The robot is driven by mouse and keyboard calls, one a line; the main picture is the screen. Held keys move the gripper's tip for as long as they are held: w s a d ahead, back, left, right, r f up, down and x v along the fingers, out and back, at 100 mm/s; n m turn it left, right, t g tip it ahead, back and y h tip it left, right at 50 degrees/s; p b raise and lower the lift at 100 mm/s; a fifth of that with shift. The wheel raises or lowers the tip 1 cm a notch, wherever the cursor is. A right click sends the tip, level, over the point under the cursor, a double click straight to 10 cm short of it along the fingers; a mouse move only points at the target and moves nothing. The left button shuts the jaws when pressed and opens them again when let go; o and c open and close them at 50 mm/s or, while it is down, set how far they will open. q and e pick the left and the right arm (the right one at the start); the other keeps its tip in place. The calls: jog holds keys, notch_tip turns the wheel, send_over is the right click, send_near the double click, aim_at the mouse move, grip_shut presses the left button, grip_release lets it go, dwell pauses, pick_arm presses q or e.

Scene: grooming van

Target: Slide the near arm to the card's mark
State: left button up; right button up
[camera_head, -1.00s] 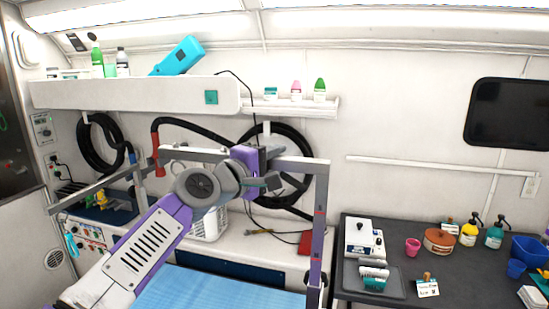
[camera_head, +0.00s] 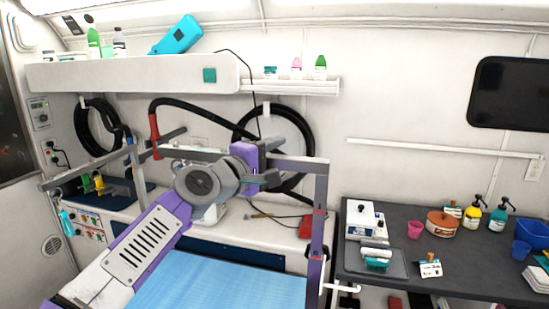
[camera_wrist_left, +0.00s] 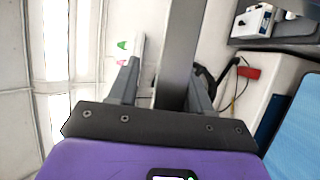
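The near arm is a grey metal frame with a horizontal bar (camera_head: 303,164) and an upright post (camera_head: 319,205) with red marks. My left gripper (camera_head: 280,164) is at the horizontal bar, left of the post. In the left wrist view the bar (camera_wrist_left: 180,50) runs between my two fingers (camera_wrist_left: 165,88). A gap shows at the left finger, and the right finger looks close to the bar. A small white card (camera_head: 430,269) stands on the dark counter; its writing is too small to read. My right gripper is out of view.
The blue grooming table (camera_head: 215,285) lies under my left arm. A second grey arm (camera_head: 88,172) stands at the left. A shelf (camera_head: 130,73) runs above.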

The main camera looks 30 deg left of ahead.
pick_arm(q)
jog(key=shift+f, duration=0.1)
jog(key=shift+s, duration=0.15)
jog(key=s+a, duration=0.1)
jog(key=s, duration=0.6)
jog(key=shift+s+b, duration=0.15)
jog(key=shift+b, duration=0.2)
jog(key=shift+a, duration=0.1)
dwell(0.6)
